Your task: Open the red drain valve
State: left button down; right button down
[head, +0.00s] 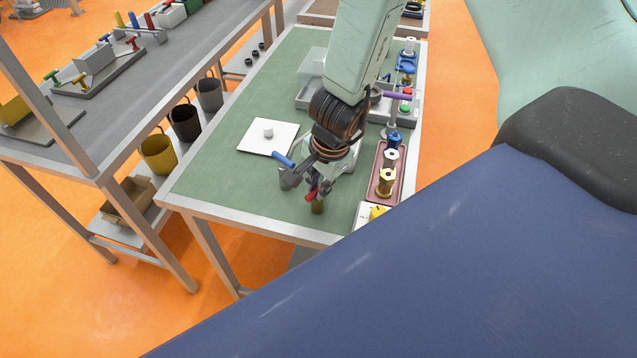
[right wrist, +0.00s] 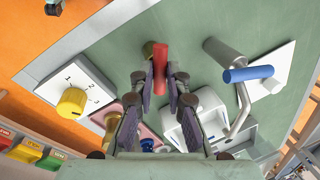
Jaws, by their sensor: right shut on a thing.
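The red drain valve is at the near edge of the green table, with a red handle (head: 310,196) on a brass body (head: 317,208). In the right wrist view the red handle (right wrist: 160,70) lies between my fingers, with the brass body (right wrist: 148,48) just beyond. My right gripper (head: 322,184) reaches down from above and is shut on the red handle. Its two fingers (right wrist: 160,84) stand either side of the handle in the right wrist view. My fingers partly hide the valve in the head view. My left gripper is not in view.
A blue-handled grey pipe fitting (head: 284,159) stands close left of my gripper. A dial box with a yellow knob (right wrist: 72,103) and a dark red tray with brass parts (head: 387,182) lie to the right in the head view. A white plate (head: 258,145) lies behind.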

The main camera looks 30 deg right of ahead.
jog(key=shift+r, duration=0.1)
jog(key=n+p, duration=0.2)
jog(key=shift+n+y, duration=0.3)
jog(key=shift+n, duration=0.1)
jog(key=shift+d+n+g+p, duration=0.1)
jog(key=shift+n+g+p, duration=0.2)
jog(key=shift+n+p, duration=0.85)
jog(key=shift+n+y, duration=0.3)
jog(key=shift+n, duration=0.05)
jog(key=c, duration=1.3)
grip_release()
jog(key=shift+c, duration=0.2)
jog(key=shift+b, duration=0.4)
